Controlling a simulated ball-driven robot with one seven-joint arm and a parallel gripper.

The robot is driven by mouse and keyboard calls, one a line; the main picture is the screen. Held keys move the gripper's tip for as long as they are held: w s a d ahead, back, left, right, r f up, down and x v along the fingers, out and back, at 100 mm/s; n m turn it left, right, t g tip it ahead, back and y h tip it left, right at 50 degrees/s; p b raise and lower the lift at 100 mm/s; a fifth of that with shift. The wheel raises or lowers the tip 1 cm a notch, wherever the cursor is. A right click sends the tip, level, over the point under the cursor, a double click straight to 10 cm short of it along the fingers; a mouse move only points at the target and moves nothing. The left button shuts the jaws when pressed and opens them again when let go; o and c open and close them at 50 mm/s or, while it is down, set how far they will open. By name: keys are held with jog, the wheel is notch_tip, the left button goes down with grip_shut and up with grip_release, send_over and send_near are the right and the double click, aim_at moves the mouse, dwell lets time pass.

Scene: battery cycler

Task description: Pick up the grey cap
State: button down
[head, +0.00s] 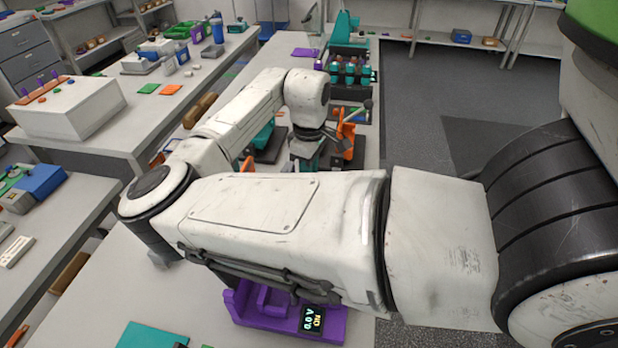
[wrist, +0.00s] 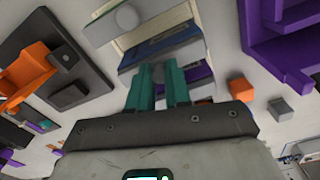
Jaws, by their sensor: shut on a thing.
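My gripper (wrist: 163,80) has two teal fingers, close together with a narrow gap between them. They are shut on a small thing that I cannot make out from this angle. The fingertips overlap a blue and white unit with a purple part (wrist: 172,52) in the wrist view.
An orange clamp-like device (wrist: 28,78) on a dark base is left of my gripper. A grey block (wrist: 280,108) and a purple frame (wrist: 270,45) are at right. A purple holder with a display (head: 312,318) sits on the near bench, partly behind my arm.

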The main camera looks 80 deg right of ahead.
jog(key=shift+r, duration=0.45)
notch_tip(320, 180, up, 2)
jog(key=shift+r+b, duration=0.25)
jog(key=shift+b, duration=0.4)
jog(key=s+a+r+b, duration=0.1)
jog(key=s+a+r, duration=0.4)
jog(key=a+r, duration=0.4)
jog(key=a, duration=0.4)
jog(key=shift+s+r, duration=0.2)
jog(key=shift+r, duration=0.15)
